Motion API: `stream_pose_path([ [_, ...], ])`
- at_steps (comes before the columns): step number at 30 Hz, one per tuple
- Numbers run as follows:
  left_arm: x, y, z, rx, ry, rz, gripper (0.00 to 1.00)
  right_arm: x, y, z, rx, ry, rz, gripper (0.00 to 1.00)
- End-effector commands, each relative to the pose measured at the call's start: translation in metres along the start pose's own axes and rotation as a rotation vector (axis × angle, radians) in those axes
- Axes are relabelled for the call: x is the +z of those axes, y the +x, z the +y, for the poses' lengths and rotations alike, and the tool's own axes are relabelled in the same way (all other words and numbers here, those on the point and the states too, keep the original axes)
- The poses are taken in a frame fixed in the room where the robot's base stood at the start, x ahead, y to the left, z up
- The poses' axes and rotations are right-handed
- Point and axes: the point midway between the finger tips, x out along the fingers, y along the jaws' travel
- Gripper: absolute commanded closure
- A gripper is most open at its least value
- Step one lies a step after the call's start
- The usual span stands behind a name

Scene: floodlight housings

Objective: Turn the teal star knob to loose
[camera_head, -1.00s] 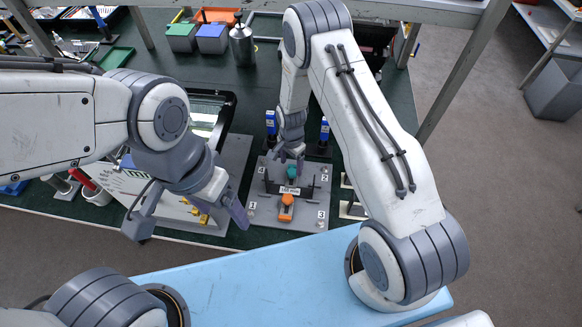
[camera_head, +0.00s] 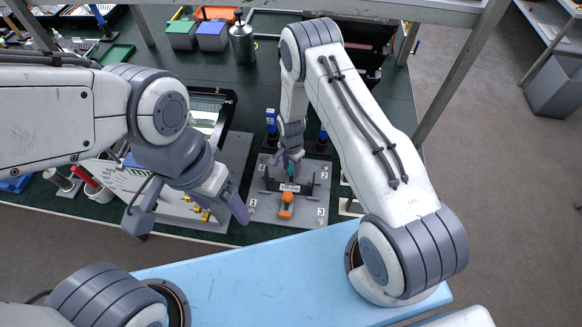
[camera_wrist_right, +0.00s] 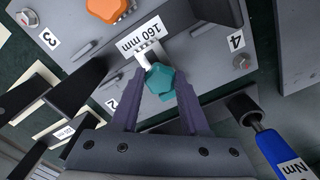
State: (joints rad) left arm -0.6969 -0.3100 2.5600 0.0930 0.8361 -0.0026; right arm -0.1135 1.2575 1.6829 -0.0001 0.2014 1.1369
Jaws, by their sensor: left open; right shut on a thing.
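The teal star knob (camera_head: 291,168) stands on the grey fixture plate (camera_head: 262,211), behind an orange knob or handle (camera_head: 286,207). My right gripper (camera_head: 291,160) reaches down to the teal knob and partly hides it. In the right wrist view the teal knob (camera_wrist_right: 160,79) sits between the two purple fingertips of my right gripper (camera_wrist_right: 158,92), which are shut on it.
Blue-handled tools (camera_head: 271,121) stand behind the plate; one blue handle (camera_wrist_right: 284,150) is close to my right gripper in the wrist view. A panel with yellow parts (camera_head: 160,207) lies left of the plate. Bins (camera_head: 212,37) and a metal bottle (camera_head: 241,43) stand at the back.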

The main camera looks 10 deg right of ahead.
Motion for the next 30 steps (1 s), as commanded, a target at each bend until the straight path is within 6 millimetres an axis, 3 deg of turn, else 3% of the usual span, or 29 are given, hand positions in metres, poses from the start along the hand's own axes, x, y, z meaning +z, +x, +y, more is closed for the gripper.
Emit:
stream_pose_path([
  [11, 0.001, 0.013, -0.001, 0.0, -0.002, 0.0, 0.2, -0.001, 0.002, 0.0, -0.002, -0.124, 0.001, 1.0],
  [30, 0.003, 0.055, -0.004, 0.0, -0.005, 0.0, 0.2, -0.002, 0.002, 0.002, -0.002, -0.705, 0.002, 1.0],
])
